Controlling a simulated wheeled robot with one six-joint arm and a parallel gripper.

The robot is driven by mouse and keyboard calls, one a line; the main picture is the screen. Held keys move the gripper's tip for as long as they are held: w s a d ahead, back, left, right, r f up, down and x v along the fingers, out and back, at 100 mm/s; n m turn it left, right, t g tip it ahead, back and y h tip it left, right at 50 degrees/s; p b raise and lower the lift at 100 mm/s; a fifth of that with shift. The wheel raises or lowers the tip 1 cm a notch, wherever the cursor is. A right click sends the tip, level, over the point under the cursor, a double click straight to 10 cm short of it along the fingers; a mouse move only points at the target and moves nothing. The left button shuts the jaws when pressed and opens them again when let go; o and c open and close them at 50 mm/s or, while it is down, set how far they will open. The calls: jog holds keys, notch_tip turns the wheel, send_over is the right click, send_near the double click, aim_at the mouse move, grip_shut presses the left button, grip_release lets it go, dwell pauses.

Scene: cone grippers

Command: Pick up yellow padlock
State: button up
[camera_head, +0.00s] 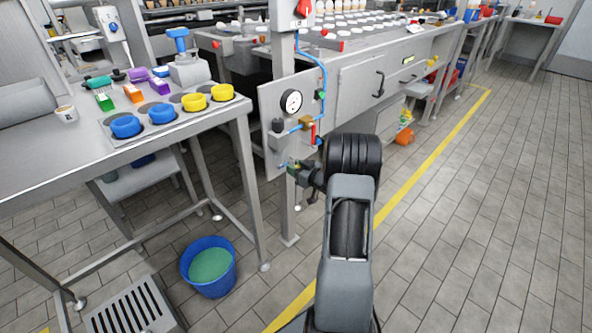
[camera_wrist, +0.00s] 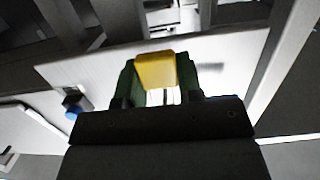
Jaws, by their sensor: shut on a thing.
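My gripper (camera_wrist: 156,82) is shut on a yellow block-like thing, which looks like the yellow padlock (camera_wrist: 155,68). The padlock sits between the two green fingers in the wrist view, with pale metal, perhaps its shackle, showing below the yellow body. In the head view my gripper (camera_head: 292,167) is small, at the lower part of the grey gauge panel (camera_head: 270,110). The padlock is too small there to make out clearly. I cannot tell whether it touches the panel.
The panel carries a round gauge (camera_head: 291,102), a blue hose and a red handle (camera_head: 313,133). A steel table (camera_head: 60,150) with coloured items stands left. A blue bucket (camera_head: 208,283) and a floor grate (camera_head: 130,312) are below it. The tiled floor at right is clear.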

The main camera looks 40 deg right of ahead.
jog(key=shift+c, duration=0.5)
jog(key=shift+r, duration=0.1)
jog(key=shift+r+p, duration=0.45)
jog(key=shift+r, duration=0.2)
jog(key=shift+s+d+r, duration=0.1)
jog(key=shift+s, duration=0.15)
jog(key=f+p+v, duration=0.2)
jog(key=p+v, duration=0.1)
jog(key=v, duration=1.4)
jog(key=shift+s+f+p, duration=0.35)
jog(key=shift+f, duration=0.05)
